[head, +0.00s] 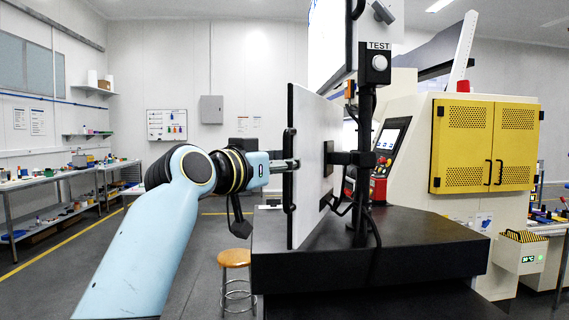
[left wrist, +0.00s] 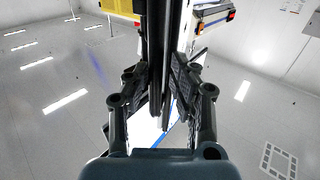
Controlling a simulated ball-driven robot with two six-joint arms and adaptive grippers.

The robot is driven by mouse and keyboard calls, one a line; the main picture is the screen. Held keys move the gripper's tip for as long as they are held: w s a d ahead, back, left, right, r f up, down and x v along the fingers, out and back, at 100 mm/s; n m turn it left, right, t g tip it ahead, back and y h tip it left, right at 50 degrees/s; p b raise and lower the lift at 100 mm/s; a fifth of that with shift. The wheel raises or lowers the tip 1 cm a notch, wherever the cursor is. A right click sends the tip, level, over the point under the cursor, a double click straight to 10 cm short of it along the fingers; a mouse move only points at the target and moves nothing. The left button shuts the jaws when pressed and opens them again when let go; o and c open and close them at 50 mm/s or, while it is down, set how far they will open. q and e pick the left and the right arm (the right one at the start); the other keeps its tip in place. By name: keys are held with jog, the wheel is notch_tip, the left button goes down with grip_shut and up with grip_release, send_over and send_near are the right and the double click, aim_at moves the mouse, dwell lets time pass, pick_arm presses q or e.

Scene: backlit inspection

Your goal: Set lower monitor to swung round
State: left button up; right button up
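The lower monitor (head: 318,150) is a flat panel on a black post (head: 366,140), seen nearly edge-on in the head view. Its pale broad side faces right and a dark upright handle (head: 290,170) runs along its left edge. My left gripper (head: 288,164) is at that handle, about halfway up. In the left wrist view, my left gripper's fingers (left wrist: 160,90) sit on both sides of the dark upright bar (left wrist: 160,45) and appear closed against it. The exact contact is partly hidden by the fingers. My right gripper is in neither view.
The upper monitor (head: 328,40) hangs above on the same post, with a TEST button box (head: 376,66). A black table (head: 400,245) stands under the monitor. A wooden stool (head: 234,258) stands left of it. A machine with yellow doors (head: 485,147) is at right.

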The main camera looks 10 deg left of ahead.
pick_arm(q)
jog(key=shift+w+d, duration=0.1)
jog(key=v, duration=1.2)
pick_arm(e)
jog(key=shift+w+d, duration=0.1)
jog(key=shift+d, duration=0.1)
